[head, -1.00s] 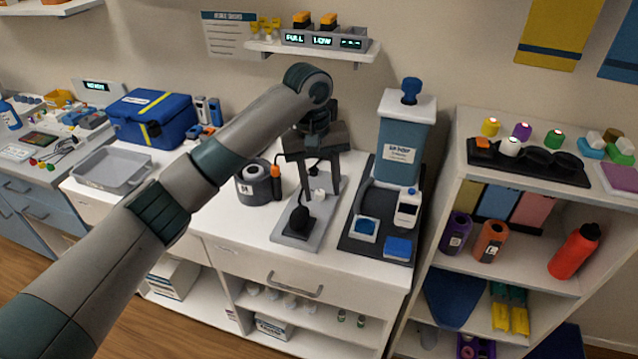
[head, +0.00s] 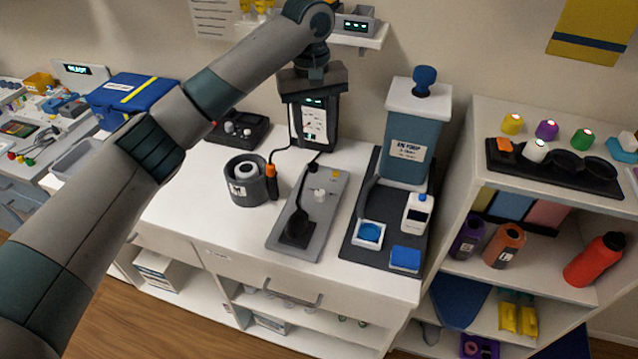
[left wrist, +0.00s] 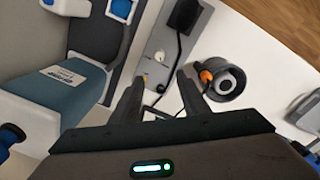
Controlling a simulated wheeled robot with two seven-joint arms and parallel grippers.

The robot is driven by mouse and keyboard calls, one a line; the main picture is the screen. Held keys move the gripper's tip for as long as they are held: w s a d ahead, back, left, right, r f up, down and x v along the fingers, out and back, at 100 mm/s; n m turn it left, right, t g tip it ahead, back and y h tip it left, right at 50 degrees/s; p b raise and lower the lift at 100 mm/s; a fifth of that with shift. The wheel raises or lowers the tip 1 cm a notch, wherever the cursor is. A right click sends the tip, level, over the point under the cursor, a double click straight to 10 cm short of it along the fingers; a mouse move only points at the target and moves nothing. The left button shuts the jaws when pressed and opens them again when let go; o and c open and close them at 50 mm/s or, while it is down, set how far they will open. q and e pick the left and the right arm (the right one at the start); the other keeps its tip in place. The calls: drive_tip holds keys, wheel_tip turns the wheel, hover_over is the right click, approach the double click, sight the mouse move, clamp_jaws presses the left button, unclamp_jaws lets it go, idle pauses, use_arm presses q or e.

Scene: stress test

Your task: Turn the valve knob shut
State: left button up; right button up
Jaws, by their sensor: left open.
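A small white knob (head: 320,194) stands on a grey board (head: 335,212) on the white counter; I take it to be the valve knob. My left gripper (head: 312,98) is above the back of the counter, behind and above the board, in front of a dark device with a white face. In the left wrist view my left gripper (left wrist: 158,98) is open and empty. My right gripper is not in view.
A dark round pot (head: 245,185) with an orange-topped tool beside it stands left of the board. A blue tank (head: 405,140) with a blue top knob stands on a dark mat to the right. A shelf unit (head: 560,285) bounds the right side.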

sight(319, 192)
use_arm(q)
drive_tip(key=f+p, duration=0.1)
drive_tip(key=f, duration=0.4)
drive_tip(key=f+p, duration=0.2)
drive_tip(key=f, duration=0.4)
drive_tip(key=f+p, duration=0.1)
drive_tip(key=f, duration=0.5)
drive_tip(key=shift+w+d+f+p, duration=0.1)
drive_tip(key=shift+d+f+p, duration=0.15)
drive_tip(key=shift+d+p, duration=0.1)
clamp_jaws()
